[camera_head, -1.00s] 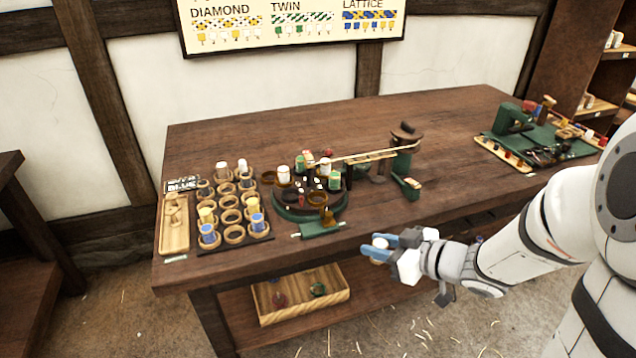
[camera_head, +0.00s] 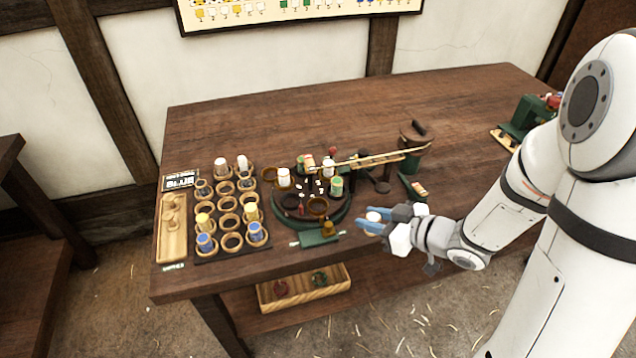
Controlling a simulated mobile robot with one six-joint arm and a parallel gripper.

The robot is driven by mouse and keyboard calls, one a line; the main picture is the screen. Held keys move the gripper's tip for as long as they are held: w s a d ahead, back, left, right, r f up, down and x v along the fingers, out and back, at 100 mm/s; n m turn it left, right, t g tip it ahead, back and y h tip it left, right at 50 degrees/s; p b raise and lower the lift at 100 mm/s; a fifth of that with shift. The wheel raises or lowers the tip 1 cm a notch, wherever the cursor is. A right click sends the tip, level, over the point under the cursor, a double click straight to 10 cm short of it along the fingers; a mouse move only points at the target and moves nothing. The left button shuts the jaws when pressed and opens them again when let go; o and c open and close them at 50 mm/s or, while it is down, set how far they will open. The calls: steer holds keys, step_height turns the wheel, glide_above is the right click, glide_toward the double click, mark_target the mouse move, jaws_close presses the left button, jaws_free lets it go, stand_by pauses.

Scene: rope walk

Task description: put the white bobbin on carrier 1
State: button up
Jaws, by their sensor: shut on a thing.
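My gripper (camera_head: 372,221) is shut on a white bobbin (camera_head: 374,216), whose pale top shows between the blue fingers. It holds the bobbin over the table's front edge, to the right of the round braiding machine (camera_head: 340,216). The machine carries a white bobbin (camera_head: 284,177) at its left, green-and-white bobbins (camera_head: 337,186) and brown empty-looking cups (camera_head: 318,206) toward the front. The carrier numbers are too small to read, so I cannot tell which is carrier 1.
A dark rack (camera_head: 232,250) at left holds white, yellow and blue bobbins and several empty rings. A wooden tray (camera_head: 172,246) lies beside it. A pale bar (camera_head: 365,161) runs from the machine to a dark green drum (camera_head: 416,153).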

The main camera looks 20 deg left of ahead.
glide_above(317, 208)
steer(key=shift+f, duration=1.75)
steer(key=shift+f, duration=0.25)
steer(key=o, duration=0.7)
steer(key=shift+r, duration=0.1)
